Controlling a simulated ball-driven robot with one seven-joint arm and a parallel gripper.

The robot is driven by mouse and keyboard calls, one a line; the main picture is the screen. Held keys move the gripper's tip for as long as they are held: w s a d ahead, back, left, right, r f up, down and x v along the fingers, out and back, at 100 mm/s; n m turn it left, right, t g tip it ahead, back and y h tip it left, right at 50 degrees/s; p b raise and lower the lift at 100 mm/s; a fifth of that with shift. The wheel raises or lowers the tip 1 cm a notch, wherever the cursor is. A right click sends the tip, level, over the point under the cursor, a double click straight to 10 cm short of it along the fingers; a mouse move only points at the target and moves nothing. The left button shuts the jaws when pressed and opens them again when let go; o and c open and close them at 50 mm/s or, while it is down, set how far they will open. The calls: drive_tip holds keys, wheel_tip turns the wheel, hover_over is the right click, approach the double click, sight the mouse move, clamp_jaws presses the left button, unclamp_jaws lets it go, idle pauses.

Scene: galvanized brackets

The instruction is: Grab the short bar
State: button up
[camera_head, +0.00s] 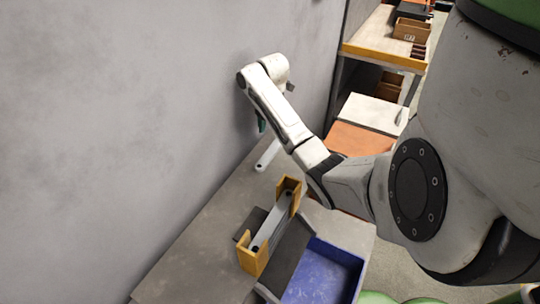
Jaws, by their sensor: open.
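A light grey bar with a hole near its end (266,155) lies on the grey bench (205,235), its far part hidden behind my arm. Another grey bar (270,226) rests lengthwise in a wooden holder (252,262) with raised ends. I cannot tell for sure which is the short bar. My gripper (262,121) shows only as a dark green piece below my forearm, near the wall and above the far end of the lying bar. Most of it is hidden by my arm. It is open, and nothing shows in it.
A blue bin (325,270) stands right of the holder, with a dark grey panel (287,258) between. The wall (150,110) bounds the left. An orange surface (360,142), a white box (372,112) and a wooden shelf (378,45) stand behind. The bench's near left is clear.

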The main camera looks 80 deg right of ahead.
sight(272, 150)
drive_tip(key=f, duration=0.5)
drive_tip(key=a+f+p, duration=0.1)
drive_tip(key=f, duration=0.1)
drive_tip(key=shift+s+f, duration=0.1)
drive_tip(key=shift+f, duration=0.15)
drive_tip(key=shift+c, duration=0.4)
clamp_jaws()
